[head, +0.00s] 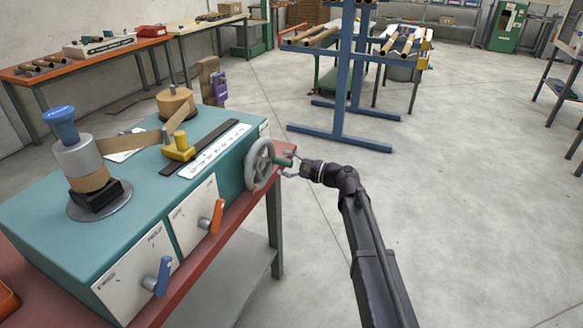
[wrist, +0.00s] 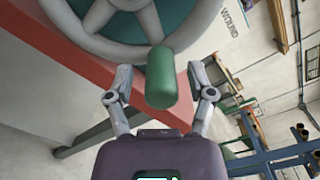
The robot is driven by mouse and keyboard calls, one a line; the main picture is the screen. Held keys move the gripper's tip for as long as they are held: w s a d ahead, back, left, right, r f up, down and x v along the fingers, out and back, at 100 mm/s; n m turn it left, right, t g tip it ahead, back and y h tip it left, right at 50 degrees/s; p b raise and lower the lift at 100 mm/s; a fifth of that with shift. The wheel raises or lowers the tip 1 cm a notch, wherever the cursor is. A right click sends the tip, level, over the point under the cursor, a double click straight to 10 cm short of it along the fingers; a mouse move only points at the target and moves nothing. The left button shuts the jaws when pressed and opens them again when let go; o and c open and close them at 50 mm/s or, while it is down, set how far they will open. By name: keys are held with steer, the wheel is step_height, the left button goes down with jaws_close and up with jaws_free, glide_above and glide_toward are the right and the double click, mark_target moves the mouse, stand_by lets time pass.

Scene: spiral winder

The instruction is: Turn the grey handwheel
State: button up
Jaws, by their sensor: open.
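The grey handwheel (head: 261,164) is a spoked wheel on the right end of the teal winder box (head: 130,190). A green handle (head: 284,162) sticks out from its rim toward my gripper. In the wrist view the wheel (wrist: 130,50) fills the top, and the green handle (wrist: 161,78) points down the middle. My gripper (head: 289,164) is at the handle, its fingers spread. In the wrist view the fingers of my gripper (wrist: 161,82) stand on either side of the handle, with gaps visible on both sides.
A red bench (head: 215,240) carries the winder, and its edge runs close under the wheel. An orange lever (head: 217,216) and a blue lever (head: 160,276) are on the winder's front. A blue rack (head: 340,100) stands behind.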

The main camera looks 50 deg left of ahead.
steer(key=v, duration=1.2)
stand_by(0.6)
steer(key=m, duration=0.7)
steer(key=shift+r, duration=0.15)
steer(key=x, duration=1.3)
steer(key=shift+s+a, duration=0.2)
steer(key=shift+a, duration=0.15)
jaws_close()
